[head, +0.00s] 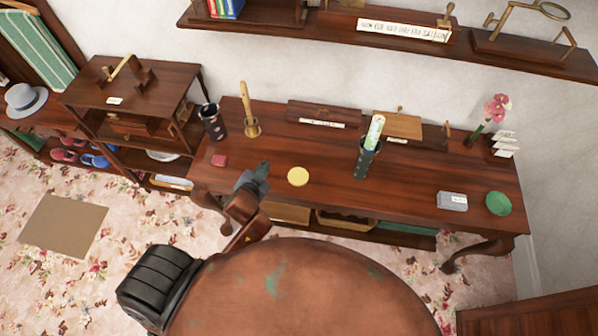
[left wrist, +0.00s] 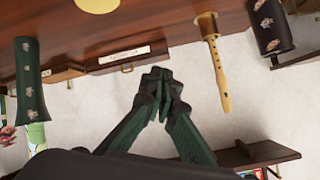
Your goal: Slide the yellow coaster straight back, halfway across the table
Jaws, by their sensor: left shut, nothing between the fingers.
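The yellow coaster (head: 298,176) lies flat on the wooden table (head: 320,195), near the front edge and left of the middle. It also shows cut off at the top of the left wrist view (left wrist: 97,4). My left gripper (head: 263,168) is at the table's front edge, to the left of the coaster and apart from it. In the left wrist view its dark fingers (left wrist: 158,82) are together, with nothing between them. My right gripper is not in view.
A dark patterned holder (head: 367,160) with a green roll stands right of the coaster. A recorder (head: 248,112) and a dark cup (head: 211,124) stand at back left. A red block (head: 219,161) lies left. A low box (head: 323,112) sits behind; the tabletop between is clear.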

